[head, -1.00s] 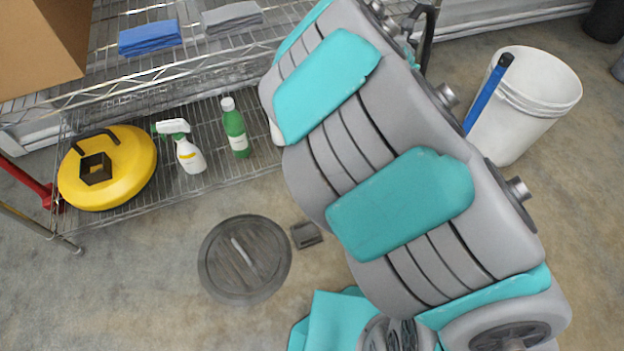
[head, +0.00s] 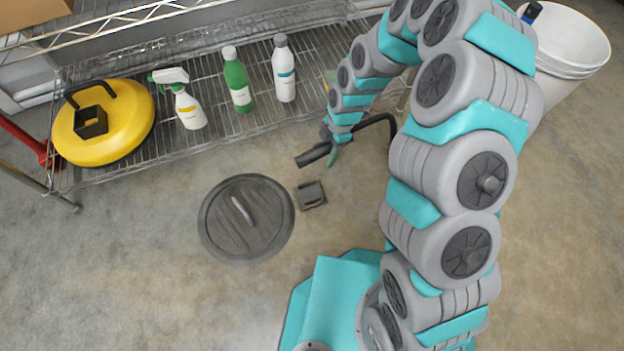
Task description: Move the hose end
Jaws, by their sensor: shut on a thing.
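The black hose end (head: 314,155) is a short dark cylinder held just above the floor or near it; the exact height is hard to tell. My gripper (head: 334,150) is shut on it, with the nozzle pointing left and slightly down in the picture. The thin black hose (head: 384,118) curves away to the right and passes behind my arm.
A round dark lid (head: 246,218) with a handle lies on the floor left of the bracket. A wire shelf (head: 150,150) holds a yellow round container (head: 104,135), a spray bottle (head: 188,108), a green bottle (head: 237,82) and a white bottle (head: 284,70). A white bucket (head: 570,45) stands at right.

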